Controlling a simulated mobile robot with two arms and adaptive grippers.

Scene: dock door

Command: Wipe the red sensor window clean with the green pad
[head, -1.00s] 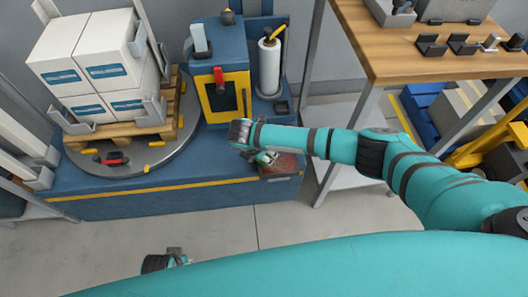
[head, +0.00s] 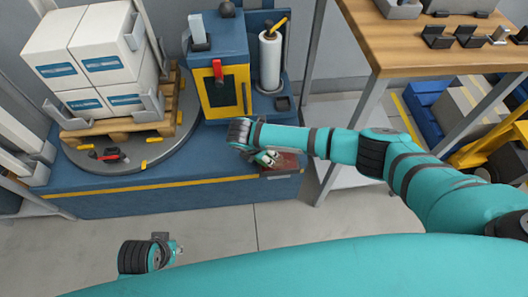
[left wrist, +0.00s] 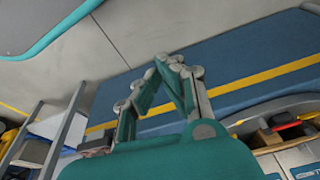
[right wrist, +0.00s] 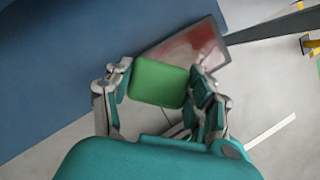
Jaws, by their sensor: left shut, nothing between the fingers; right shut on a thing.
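In the right wrist view my right gripper (right wrist: 160,88) is shut on the green pad (right wrist: 158,83), gripping it at its two sides. The red sensor window (right wrist: 188,47) lies just beyond the pad, a smeared reddish plate beside the blue base; the pad hides part of it. I cannot tell whether pad and window touch. In the head view the red window (head: 284,163) is at the base's right end, with my right gripper (head: 268,158) at its left edge. My left gripper (left wrist: 166,65) is shut and empty, away from the window; it also shows in the head view (head: 178,248).
Boxes on a pallet (head: 140,121) stand on a round turntable (head: 100,160) at the left. A blue cabinet (head: 205,40) with a yellow frame and a white roll (head: 270,60) stand behind. A wooden workbench (head: 400,40) is at right. The floor in front is clear.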

